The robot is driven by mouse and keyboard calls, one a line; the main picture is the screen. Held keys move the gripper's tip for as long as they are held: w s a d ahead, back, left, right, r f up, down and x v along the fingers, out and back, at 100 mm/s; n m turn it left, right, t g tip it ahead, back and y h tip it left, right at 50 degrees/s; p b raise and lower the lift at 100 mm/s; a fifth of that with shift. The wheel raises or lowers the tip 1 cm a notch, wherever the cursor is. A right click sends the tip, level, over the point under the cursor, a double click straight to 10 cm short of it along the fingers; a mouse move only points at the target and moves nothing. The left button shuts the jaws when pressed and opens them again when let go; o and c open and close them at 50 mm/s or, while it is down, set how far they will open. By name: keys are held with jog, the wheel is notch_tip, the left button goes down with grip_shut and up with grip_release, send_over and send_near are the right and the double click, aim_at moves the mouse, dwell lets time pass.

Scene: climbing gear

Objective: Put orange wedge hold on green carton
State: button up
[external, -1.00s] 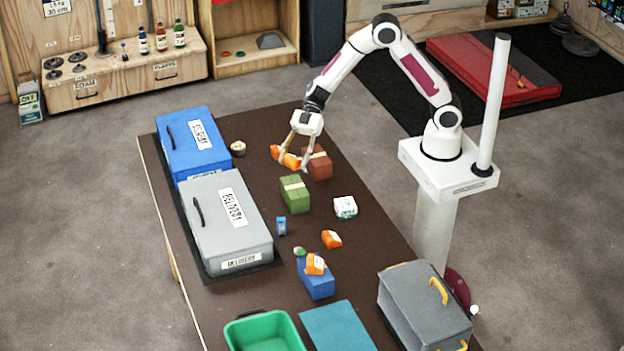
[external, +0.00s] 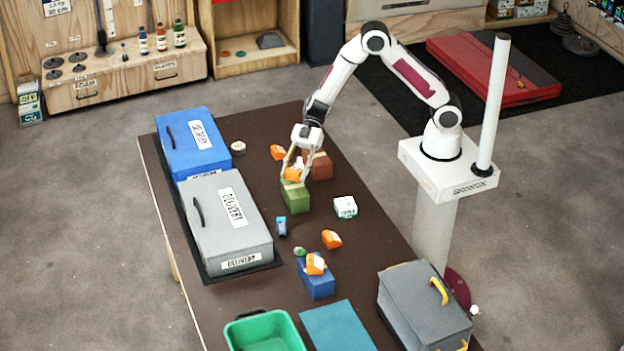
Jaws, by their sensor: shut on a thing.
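My gripper (external: 294,174) is shut on an orange wedge hold (external: 293,175). The hold is directly over the green carton (external: 296,201), close to its top. I cannot tell whether it touches the carton. The fingers partly hide the hold. The green carton has a pale band across its top and stands on the dark table. Other orange wedge holds lie behind the gripper (external: 277,152), on the table at the front right (external: 331,240), and on top of a blue carton (external: 315,265).
A red-brown carton (external: 321,167) stands close behind the green one. A white box (external: 345,207) is to the right and a small blue item (external: 281,227) in front. Blue (external: 185,150) and grey (external: 222,215) lidded boxes line the left side.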

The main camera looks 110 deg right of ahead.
aim_at(295, 179)
jog(key=shift+f, duration=0.55)
jog(key=shift+c, duration=1.2)
jog(key=shift+o, duration=0.2)
jog(key=shift+f, duration=1)
jog(key=shift+c, duration=0.2)
jog(key=o, duration=1.7)
jog(key=shift+f, duration=0.1)
jog(key=shift+o, duration=0.2)
jog(key=v, duration=1.2)
